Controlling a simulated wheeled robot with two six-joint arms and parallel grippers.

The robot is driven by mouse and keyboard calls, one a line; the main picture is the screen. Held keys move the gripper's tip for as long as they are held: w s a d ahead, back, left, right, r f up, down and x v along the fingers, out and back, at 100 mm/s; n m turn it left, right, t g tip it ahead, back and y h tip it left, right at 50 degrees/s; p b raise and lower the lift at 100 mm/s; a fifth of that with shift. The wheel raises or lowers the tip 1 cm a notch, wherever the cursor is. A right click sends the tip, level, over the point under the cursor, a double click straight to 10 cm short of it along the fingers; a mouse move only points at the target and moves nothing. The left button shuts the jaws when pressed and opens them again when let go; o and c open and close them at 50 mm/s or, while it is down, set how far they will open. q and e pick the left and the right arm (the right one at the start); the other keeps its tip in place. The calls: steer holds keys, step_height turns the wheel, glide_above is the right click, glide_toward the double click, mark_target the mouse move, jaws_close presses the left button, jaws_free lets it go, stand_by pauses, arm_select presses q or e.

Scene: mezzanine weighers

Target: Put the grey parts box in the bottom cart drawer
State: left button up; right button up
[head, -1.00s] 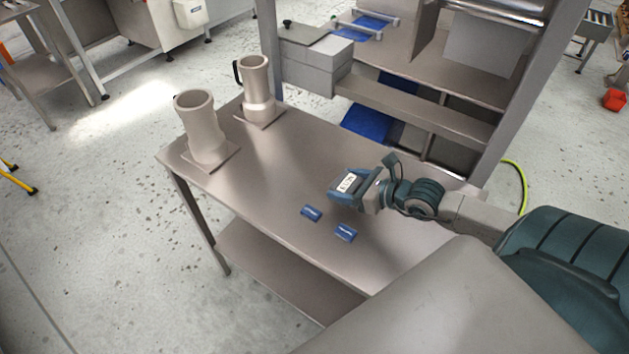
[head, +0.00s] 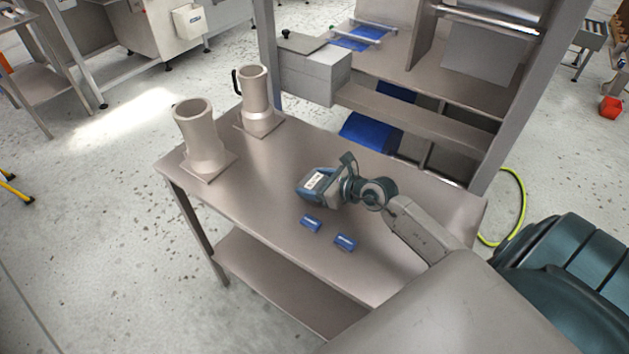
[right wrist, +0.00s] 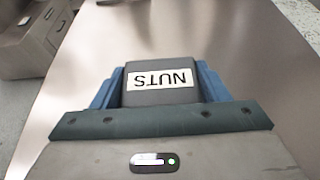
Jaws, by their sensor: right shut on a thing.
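The grey parts box (head: 316,181) has a white label and hangs in my right gripper (head: 322,184) above the steel table (head: 270,160). In the right wrist view the box (right wrist: 160,80) shows its label, NUTS, upside down. The blue fingers of my right gripper (right wrist: 160,88) are closed on its two sides. A grey drawer unit (right wrist: 38,35) stands beyond the table edge at the upper left of the right wrist view. It is cut off by the frame, and I cannot tell whether its bottom drawer is open. My left gripper is not in view.
Two small blue blocks (head: 310,223) (head: 345,242) lie on the table near its front edge. Two beige pitcher-like vessels (head: 199,137) (head: 256,98) stand at its left end. A grey shelved frame (head: 430,120) rises behind it. Open floor (head: 100,240) lies to the left.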

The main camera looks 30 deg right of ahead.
steer(key=shift+f, duration=0.2)
steer(key=o, duration=1.2)
